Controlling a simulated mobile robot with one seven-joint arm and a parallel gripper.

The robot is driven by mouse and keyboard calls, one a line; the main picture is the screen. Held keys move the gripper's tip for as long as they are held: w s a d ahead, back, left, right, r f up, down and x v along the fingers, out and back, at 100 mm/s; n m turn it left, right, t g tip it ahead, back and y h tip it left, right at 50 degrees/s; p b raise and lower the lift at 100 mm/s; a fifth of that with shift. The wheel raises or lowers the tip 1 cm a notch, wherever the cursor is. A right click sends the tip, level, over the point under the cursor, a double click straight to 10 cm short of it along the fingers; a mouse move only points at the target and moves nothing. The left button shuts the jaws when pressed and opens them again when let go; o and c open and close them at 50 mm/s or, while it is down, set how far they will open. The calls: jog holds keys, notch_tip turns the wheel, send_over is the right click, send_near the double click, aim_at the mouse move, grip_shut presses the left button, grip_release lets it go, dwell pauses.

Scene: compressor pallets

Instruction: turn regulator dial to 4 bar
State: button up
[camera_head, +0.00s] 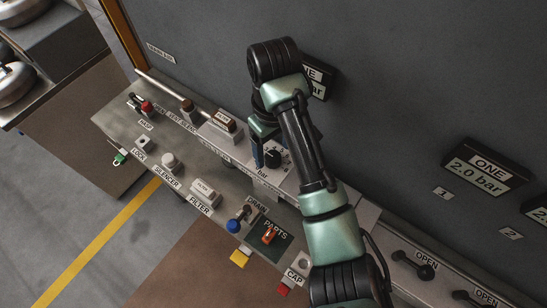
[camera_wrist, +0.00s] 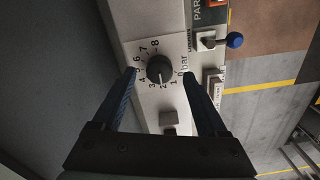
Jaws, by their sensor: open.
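The regulator dial (camera_wrist: 159,70) is a black round knob on a light panel, with numbers up to 8 around it and "bar" beside it. A pale mark on the knob points toward the 2 to 3 side; the exact value is hard to read. My gripper (camera_wrist: 160,74) is open, with its blue fingers on either side of the dial, apart from it as far as I can see. In the head view the dial (camera_head: 273,157) shows beside my gripper (camera_head: 264,160), partly hidden by my arm.
A display (camera_head: 485,172) on the wall reads "ONE 2.0 bar"; another display (camera_head: 318,78) is partly hidden behind my arm. Along the bench are a blue-knobbed drain valve (camera_head: 236,224), a filter block (camera_head: 204,190) and a parts mat (camera_head: 283,245). A blue knob (camera_wrist: 235,40) shows near the dial.

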aim_at(272, 158)
jog(key=shift+f, duration=1.1)
grip_shut()
